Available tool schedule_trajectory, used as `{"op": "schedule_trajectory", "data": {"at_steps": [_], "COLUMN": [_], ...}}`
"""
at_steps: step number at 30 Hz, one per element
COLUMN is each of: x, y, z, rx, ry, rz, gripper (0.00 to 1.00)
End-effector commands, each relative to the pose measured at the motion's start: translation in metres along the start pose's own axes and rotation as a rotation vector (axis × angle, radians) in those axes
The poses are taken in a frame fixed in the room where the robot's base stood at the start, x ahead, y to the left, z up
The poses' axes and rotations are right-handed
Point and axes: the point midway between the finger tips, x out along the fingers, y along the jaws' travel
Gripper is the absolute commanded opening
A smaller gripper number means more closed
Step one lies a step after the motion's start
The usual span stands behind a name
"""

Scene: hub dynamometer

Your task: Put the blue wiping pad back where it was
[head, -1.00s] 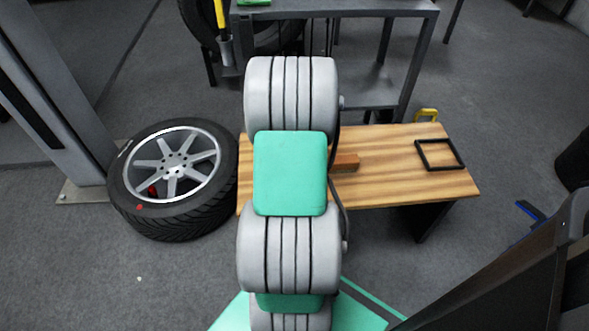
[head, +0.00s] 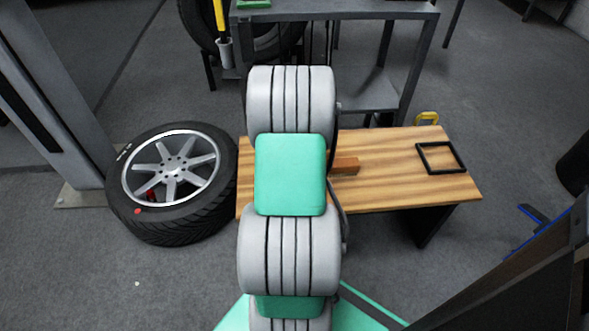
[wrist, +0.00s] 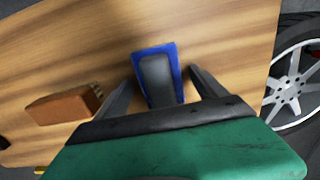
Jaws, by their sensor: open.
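The blue wiping pad (wrist: 174,52) lies on the wooden bench top in the wrist view, with a dark grey grip (wrist: 157,80) on top of it. My gripper (wrist: 161,76) is open, with one finger on each side of the grip. I cannot tell whether the fingers touch it. In the head view my arm hides the pad and my gripper.
The wooden bench (head: 390,193) bears a thin black square frame (head: 441,158) at its right end and a brown block (head: 345,166) beside my arm. A wheel (head: 172,184) lies left of the bench. A dark metal stand (head: 335,12) is behind.

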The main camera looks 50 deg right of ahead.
Motion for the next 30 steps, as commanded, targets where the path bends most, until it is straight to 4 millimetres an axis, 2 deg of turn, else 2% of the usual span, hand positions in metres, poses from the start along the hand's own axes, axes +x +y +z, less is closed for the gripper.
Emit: {"op": "schedule_trajectory", "data": {"at_steps": [5, 12, 18, 24, 26, 29, 30], "x": [-0.014, -0.076, -0.115, -0.124, -0.128, -0.145, -0.153], "y": [0.0, 0.0, 0.0, -0.002, -0.014, -0.065, -0.095], "z": [-0.001, -0.001, -0.001, 0.001, 0.003, 0.021, 0.036], "rx": [0.0, 0.0, 0.0, -0.004, -0.028, -0.132, -0.198], "ry": [0.002, 0.005, 0.002, 0.001, 0.005, 0.028, 0.042], "rz": [0.0, 0.001, 0.0, 0.0, 0.0, 0.0, -0.002], "gripper": [0.81, 0.81, 0.81, 0.81, 0.81, 0.81, 0.81]}}
